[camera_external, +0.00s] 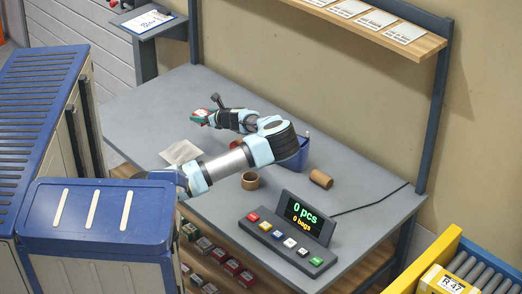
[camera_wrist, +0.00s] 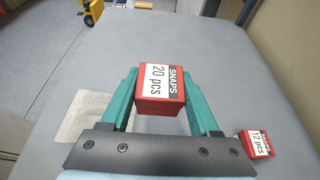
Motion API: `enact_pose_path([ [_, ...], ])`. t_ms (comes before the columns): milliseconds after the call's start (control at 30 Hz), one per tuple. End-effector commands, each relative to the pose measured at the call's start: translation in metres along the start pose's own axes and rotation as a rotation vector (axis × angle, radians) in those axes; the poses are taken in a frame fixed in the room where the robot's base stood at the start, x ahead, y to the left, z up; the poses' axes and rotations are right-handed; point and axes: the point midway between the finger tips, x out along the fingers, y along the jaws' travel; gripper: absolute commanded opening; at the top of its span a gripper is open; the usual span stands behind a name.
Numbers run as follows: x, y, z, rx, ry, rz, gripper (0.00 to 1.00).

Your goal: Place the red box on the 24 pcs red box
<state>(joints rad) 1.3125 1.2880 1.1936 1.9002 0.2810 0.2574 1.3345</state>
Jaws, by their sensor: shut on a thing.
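My gripper (camera_wrist: 161,98) has green fingers and is shut on a red box (camera_wrist: 160,103) labelled "SNAPS 20 pcs". The box sits between the fingers, above the grey table. In the external view my gripper (camera_external: 207,117) is over the back left part of the table, with the held box mostly hidden at its tip. Another red box (camera_wrist: 256,144), labelled "12 pcs", is to the right of the gripper in the wrist view. I cannot read a 24 pcs label on any box. Several small red boxes (camera_external: 233,267) sit on the shelf under the table's front edge.
A pale flat bag (camera_external: 181,152) lies on the grey table (camera_external: 140,108). A blue bin (camera_external: 302,155) stands behind my arm. Two brown cylinders (camera_external: 321,179) and a button panel with a "0 pcs" display (camera_external: 304,216) are at right. The back left tabletop is clear.

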Motion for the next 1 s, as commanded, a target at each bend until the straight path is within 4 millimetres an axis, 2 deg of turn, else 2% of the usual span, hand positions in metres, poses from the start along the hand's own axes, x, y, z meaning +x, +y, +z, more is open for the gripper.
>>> enact_pose_path([
  [33, -0.024, 0.011, -0.005, 0.003, 0.002, -0.002, 0.02],
  [200, -0.083, 0.054, -0.019, 0.001, 0.002, 0.002, 0.02],
  [300, -0.111, 0.082, -0.025, 0.001, 0.002, 0.004, 0.02],
  [433, -0.136, 0.113, -0.031, 0.003, 0.0, 0.006, 0.02],
  [633, -0.153, 0.139, -0.035, 0.004, -0.002, 0.01, 0.02],
  [1000, -0.134, 0.143, -0.083, 0.006, -0.004, 0.013, 0.02],
])
